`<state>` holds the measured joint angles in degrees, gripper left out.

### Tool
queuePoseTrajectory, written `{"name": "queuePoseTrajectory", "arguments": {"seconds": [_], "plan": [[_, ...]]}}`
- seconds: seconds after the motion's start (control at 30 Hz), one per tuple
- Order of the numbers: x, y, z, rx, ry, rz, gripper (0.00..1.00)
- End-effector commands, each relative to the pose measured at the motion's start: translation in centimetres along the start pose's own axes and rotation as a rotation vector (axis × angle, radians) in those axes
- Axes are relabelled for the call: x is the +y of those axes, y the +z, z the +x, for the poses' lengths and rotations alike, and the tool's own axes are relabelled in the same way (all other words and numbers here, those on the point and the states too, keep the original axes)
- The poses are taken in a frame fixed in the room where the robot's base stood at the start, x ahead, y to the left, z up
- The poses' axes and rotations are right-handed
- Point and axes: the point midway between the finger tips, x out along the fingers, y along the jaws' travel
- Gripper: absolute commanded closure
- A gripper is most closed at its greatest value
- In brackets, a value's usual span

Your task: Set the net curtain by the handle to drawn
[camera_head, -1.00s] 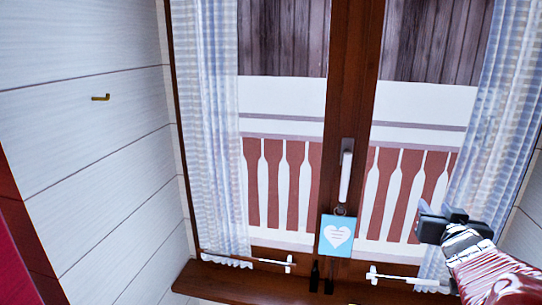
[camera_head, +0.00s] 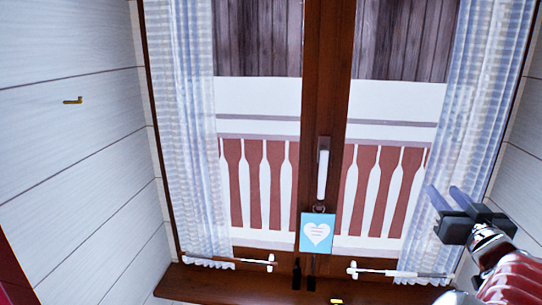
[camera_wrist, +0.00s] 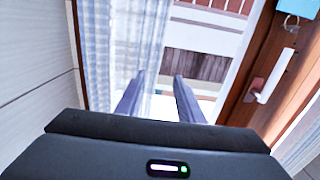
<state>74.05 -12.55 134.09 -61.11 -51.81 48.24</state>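Two pale blue-and-white net curtains hang at the window in the head view, one at the left (camera_head: 188,130) and one at the right (camera_head: 465,120). The glass between them is uncovered. A thin rod with a white end handle (camera_head: 352,270) extends from the foot of the right curtain; a similar one (camera_head: 271,263) extends from the left curtain. My gripper (camera_head: 447,192) is in front of the lower right curtain, above the right rod. It is open, with nothing between its fingers. The wrist view shows a curtain (camera_wrist: 125,45) behind the separated fingers (camera_wrist: 160,80).
A white window handle (camera_head: 323,170) and a blue heart tag (camera_head: 317,233) are on the brown middle frame. A wooden sill (camera_head: 225,285) runs below. A small brass hook (camera_head: 73,101) is on the left wall.

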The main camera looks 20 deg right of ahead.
Motion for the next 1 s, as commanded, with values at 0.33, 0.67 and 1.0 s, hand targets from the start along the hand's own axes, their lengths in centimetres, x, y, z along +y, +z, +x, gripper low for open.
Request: {"name": "queuePoseTrajectory", "arguments": {"seconds": [0.33,0.67,1.0], "plan": [[0.0,0.1,3.4,-0.001,-0.002,0.001,0.66],[0.0,0.1,7.9,-0.001,0.0,0.001,0.66],[0.1,0.0,12.2,0.0,0.001,0.0,0.66]]}}
